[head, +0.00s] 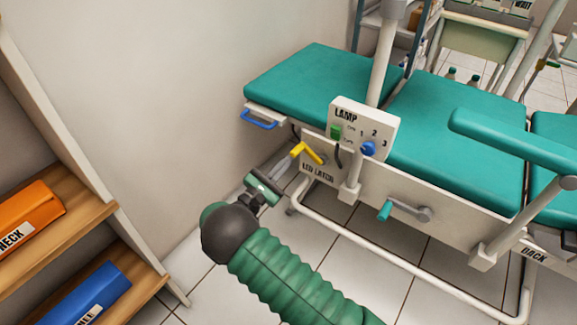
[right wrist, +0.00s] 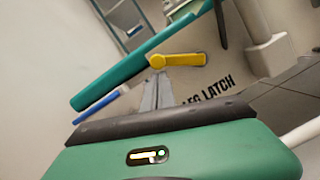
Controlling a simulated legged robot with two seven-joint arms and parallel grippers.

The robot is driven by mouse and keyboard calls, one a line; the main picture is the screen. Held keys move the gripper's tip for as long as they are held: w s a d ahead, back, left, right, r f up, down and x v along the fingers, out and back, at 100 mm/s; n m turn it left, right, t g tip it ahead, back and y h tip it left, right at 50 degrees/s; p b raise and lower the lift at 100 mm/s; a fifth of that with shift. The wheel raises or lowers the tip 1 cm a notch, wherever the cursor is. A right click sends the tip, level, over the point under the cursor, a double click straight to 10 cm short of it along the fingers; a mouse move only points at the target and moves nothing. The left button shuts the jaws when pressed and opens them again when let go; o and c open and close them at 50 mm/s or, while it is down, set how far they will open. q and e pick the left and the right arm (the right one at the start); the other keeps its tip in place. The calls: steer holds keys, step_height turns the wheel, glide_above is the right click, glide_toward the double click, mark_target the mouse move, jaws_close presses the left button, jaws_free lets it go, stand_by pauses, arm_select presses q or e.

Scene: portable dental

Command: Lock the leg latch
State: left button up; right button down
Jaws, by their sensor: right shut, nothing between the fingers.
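The leg latch is a yellow lever (head: 308,152) on the side panel of the teal dental chair (head: 318,78), above the printed LEG LATCH label (head: 318,171). In the right wrist view the yellow lever (right wrist: 178,61) lies nearly level in the picture, its round pivot end at the left. My right gripper (head: 287,167) is shut and empty, its fingertips close to the lever's left end. In the right wrist view the fingers (right wrist: 157,85) point at the pivot end; I cannot tell whether they touch. My left gripper is out of view.
A lamp control box (head: 363,130) with a blue knob stands just above right of the latch. A blue handle (head: 259,119) sits at the chair's left end. A teal-gripped crank (head: 403,211) is to the right. Wooden shelves (head: 100,212) stand at the left.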

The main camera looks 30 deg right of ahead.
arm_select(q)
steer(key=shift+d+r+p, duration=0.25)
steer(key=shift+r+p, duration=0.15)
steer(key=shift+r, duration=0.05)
arm_select(e)
steer(key=shift+d+r+m, duration=0.15)
steer(key=shift+d+m, duration=0.1)
steer(key=shift+m, duration=0.15)
